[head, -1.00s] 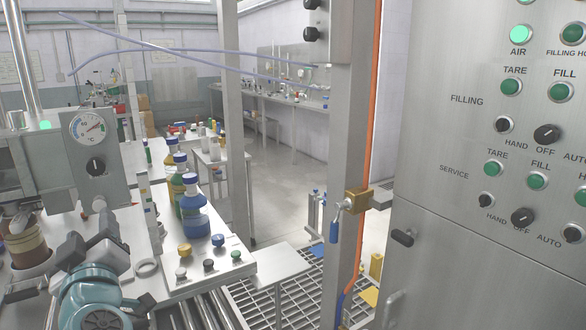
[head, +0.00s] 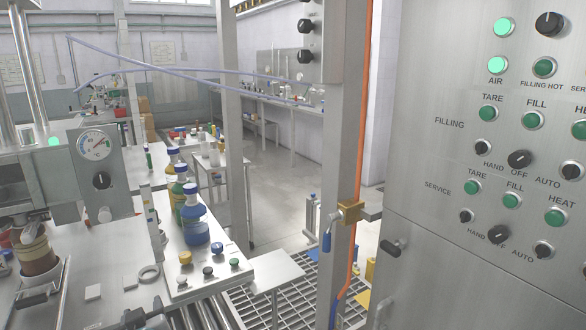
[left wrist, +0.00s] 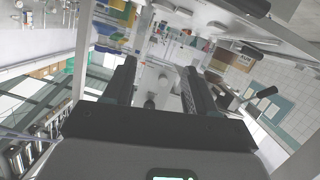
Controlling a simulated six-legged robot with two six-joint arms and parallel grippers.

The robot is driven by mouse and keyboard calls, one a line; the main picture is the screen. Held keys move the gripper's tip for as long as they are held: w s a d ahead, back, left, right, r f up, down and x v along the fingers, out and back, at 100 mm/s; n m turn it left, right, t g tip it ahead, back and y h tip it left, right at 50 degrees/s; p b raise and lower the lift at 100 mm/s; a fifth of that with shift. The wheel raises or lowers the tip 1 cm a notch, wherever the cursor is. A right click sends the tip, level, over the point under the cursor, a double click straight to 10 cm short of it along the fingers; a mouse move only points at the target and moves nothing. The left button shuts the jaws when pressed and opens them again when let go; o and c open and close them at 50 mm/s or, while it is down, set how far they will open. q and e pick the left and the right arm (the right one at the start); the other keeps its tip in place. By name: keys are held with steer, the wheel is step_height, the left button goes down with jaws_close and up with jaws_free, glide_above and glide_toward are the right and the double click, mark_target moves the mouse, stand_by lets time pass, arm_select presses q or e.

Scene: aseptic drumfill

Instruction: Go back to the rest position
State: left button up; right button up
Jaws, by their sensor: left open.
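My left gripper (head: 147,314) shows only by its dark fingertips at the bottom edge of the head view, low in front of the steel worktop; the rest of it is cut off. In the left wrist view the two dark fingers of my left gripper (left wrist: 157,78) stand apart, with nothing held between them. My right gripper is in neither view.
A tray (head: 211,283) with bottles and small caps lies right of the fingertips. A gauge box (head: 97,175) stands left, a steel post (head: 347,130) and control panel (head: 450,180) right.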

arm_select(q)
steer(key=s+d+f+m+g+h+p, duration=0.1)
steer(key=s+d+f+g+h, duration=0.2)
steer(key=f, duration=0.5)
steer(key=s+d+f+m+g+h+p, duration=0.1)
steer(key=s+d+f+m, duration=0.2)
steer(key=f, duration=0.4)
steer(key=s+d+f+g+h+p, duration=0.25)
steer(key=s+f, duration=0.25)
steer(key=f, duration=0.3)
steer(key=s+d+f+g+h, duration=0.2)
steer(key=s+d, duration=0.3)
steer(key=s, duration=0.3)
steer(key=s+d+f+m+g+h, duration=0.1)
steer(key=s+d+f+g, duration=0.3)
steer(key=s, duration=0.5)
steer(key=shift+s+d+m+g+h, duration=0.15)
steer(key=shift+d+m+g+h, duration=0.2)
steer(key=shift+d+h, duration=0.35)
steer(key=shift+f, duration=0.1)
